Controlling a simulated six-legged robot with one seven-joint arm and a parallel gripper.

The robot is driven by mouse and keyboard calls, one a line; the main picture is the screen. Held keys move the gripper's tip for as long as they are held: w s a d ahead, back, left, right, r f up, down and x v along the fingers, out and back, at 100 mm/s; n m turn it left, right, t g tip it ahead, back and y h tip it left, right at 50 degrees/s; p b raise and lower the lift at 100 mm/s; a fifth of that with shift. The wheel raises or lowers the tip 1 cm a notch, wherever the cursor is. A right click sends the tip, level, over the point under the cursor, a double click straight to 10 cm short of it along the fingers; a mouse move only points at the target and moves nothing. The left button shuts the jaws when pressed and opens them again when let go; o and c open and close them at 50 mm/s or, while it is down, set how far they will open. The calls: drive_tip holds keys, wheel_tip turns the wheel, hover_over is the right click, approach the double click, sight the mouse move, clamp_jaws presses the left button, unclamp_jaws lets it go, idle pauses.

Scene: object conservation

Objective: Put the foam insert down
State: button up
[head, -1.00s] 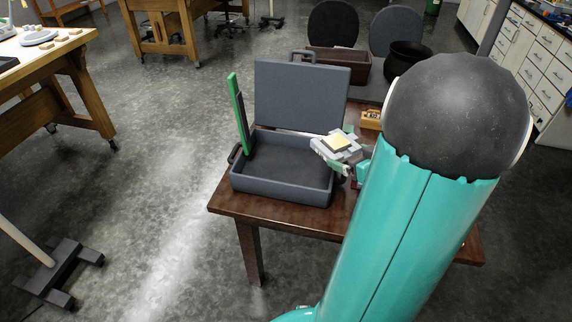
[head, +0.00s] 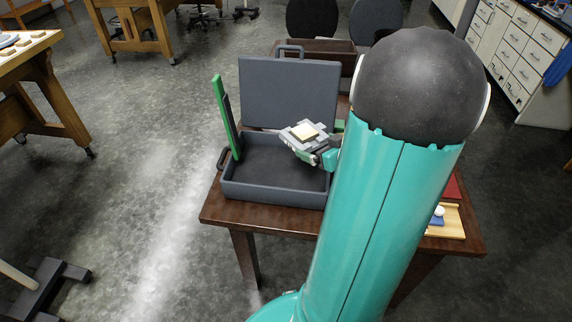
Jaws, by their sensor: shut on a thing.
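My arm hides the table to the right of the case.
A green and dark strip (head: 225,118) stands upright at the case's left side. The case stands on a brown wooden table (head: 285,222). A brown box (head: 318,50) is behind the lid. A light wooden tray (head: 447,225) with small items lies right of my arm.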

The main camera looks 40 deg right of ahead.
sight(310, 149)
drive_tip(key=w, duration=0.1)
drive_tip(key=w+a+f, duration=0.1)
drive_tip(key=w+f, duration=0.1)
drive_tip(key=shift+w+a, duration=0.3)
drive_tip(key=shift+a, duration=0.1)
drive_tip(key=shift+w+a+f, duration=0.35)
drive_tip(key=shift+w+f, duration=0.4)
drive_tip(key=shift+f, duration=0.7)
drive_tip(key=shift+w+a+f, duration=0.3)
drive_tip(key=shift+w+f, duration=0.4)
drive_tip(key=shift+f, duration=0.8)
drive_tip(key=shift+w+a+f, duration=0.35)
drive_tip(key=shift+w+f, duration=0.4)
drive_tip(key=shift+f, duration=0.7)
drive_tip(key=shift+f, duration=0.1)
drive_tip(key=shift+f, duration=0.4)
drive_tip(key=shift+f, duration=0.1)
drive_tip(key=o, duration=0.6)
